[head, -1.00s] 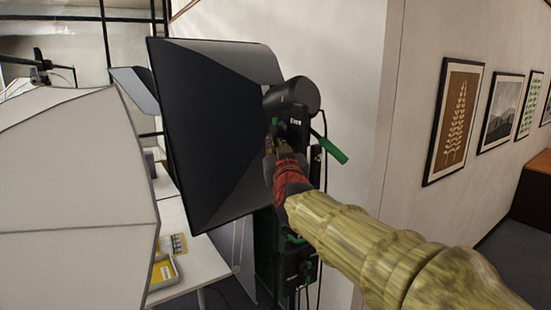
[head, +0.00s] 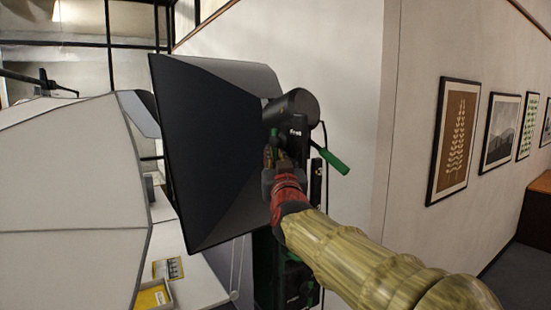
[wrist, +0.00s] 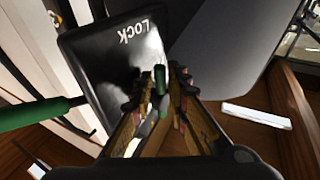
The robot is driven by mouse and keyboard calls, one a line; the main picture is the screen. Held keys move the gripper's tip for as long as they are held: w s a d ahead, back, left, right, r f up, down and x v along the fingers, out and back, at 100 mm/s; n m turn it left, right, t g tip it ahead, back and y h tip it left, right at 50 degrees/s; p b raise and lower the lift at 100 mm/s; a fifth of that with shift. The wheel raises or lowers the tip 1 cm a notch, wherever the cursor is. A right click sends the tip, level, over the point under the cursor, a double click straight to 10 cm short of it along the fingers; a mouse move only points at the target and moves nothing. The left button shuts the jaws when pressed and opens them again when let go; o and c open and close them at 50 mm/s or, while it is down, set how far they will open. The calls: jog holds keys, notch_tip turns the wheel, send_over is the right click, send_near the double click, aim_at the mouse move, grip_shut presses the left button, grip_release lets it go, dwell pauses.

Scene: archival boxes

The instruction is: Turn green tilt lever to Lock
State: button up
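A black housing (head: 297,135) behind the softbox carries the controls; its face, marked LOCK (wrist: 137,30), shows in the wrist view. A short green piece (wrist: 160,79), perhaps the tilt lever's end, stands in front of that face. My gripper (wrist: 167,82) reaches it with narrowly spaced fingertips on either side. I cannot tell whether they press on it. A longer green handle (head: 331,160) sticks out to the right of the housing; a green bar (wrist: 35,113) lies left of my fingers in the wrist view. In the head view, my gripper (head: 269,155) is mostly hidden behind my wrist.
A large black softbox (head: 205,150) stands left of the housing, close to my gripper. A white umbrella-like diffuser (head: 65,200) fills the left. A white table (head: 200,285) holds a yellow tray (head: 153,296). A wall corner with framed pictures (head: 454,140) is at right.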

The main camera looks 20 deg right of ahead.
jog(key=shift+s+f, duration=0.1)
jog(key=shift+s, duration=0.05)
jog(key=v, duration=1.1)
jog(key=shift+s, duration=0.4)
jog(key=shift+f, duration=0.15)
